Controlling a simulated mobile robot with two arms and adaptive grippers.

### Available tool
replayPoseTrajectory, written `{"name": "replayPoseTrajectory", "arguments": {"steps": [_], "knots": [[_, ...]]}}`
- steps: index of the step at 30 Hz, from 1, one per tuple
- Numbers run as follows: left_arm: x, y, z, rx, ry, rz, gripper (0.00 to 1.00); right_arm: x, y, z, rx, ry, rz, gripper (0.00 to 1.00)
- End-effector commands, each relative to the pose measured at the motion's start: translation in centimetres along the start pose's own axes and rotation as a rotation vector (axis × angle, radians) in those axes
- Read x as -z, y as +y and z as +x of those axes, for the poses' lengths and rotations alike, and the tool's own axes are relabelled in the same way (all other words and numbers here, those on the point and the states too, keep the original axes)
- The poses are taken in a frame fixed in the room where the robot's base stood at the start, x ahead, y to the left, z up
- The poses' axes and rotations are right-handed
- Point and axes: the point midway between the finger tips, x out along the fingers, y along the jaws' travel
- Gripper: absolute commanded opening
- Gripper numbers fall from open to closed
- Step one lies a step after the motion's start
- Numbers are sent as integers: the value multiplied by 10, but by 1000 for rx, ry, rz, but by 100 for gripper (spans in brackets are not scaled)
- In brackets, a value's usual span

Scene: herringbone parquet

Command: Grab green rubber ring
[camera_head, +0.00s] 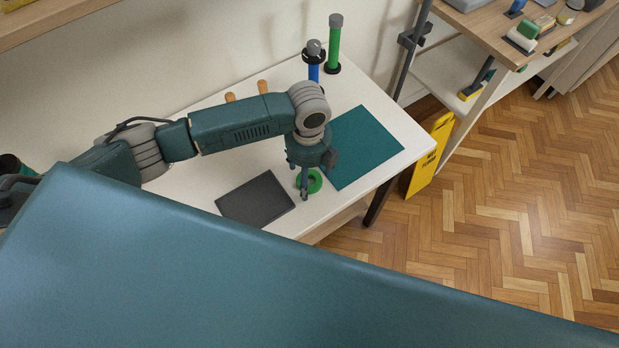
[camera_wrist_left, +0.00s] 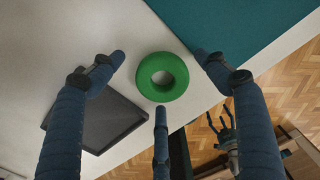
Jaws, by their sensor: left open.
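The green rubber ring (camera_head: 316,183) lies flat on the white table, between a dark grey tray and a teal mat. In the left wrist view the whole ring (camera_wrist_left: 146,88) shows, with the table top visible through its hole. My left gripper (camera_head: 306,188) points down over the ring and partly hides it in the head view. Its three fingers (camera_wrist_left: 160,74) are spread open around the ring in the left wrist view, holding nothing. I cannot tell the exact height of the fingertips. My right gripper (camera_wrist_left: 228,135) appears small over the floor in the left wrist view; its opening is unclear.
The dark grey tray (camera_head: 254,200) lies left of the ring and the teal mat (camera_head: 365,147) lies right. A green post (camera_head: 334,45) and a blue post (camera_head: 313,72) stand at the back. A yellow floor sign (camera_head: 429,158) stands beside the table's right end.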

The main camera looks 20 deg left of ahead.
Motion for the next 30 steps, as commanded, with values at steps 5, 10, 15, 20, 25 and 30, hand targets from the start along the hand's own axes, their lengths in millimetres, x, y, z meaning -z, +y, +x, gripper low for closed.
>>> {"name": "replayPoseTrajectory", "arguments": {"steps": [5, 10, 15, 20, 25, 30], "knots": [[0, 0, 1, 1, -1, 0, 75, 0, -1, 0, 1, -1, -2, 74], [0, 0, 0, 1, -1, 0, 47, -2, 2, 0, -2, -3, -3, 74], [0, 0, 0, 1, -1, -1, 29, -5, 6, 0, -7, -8, -5, 74], [-1, 0, 0, 1, -1, -1, 29, -7, 9, 0, -10, -11, -6, 74], [-1, 0, -6, 1, -1, -2, 29, -7, 9, 1, -10, -11, -6, 74], [-1, -1, -27, 5, -3, 1, 29, -8, 9, 5, -10, -12, -5, 74]]}}
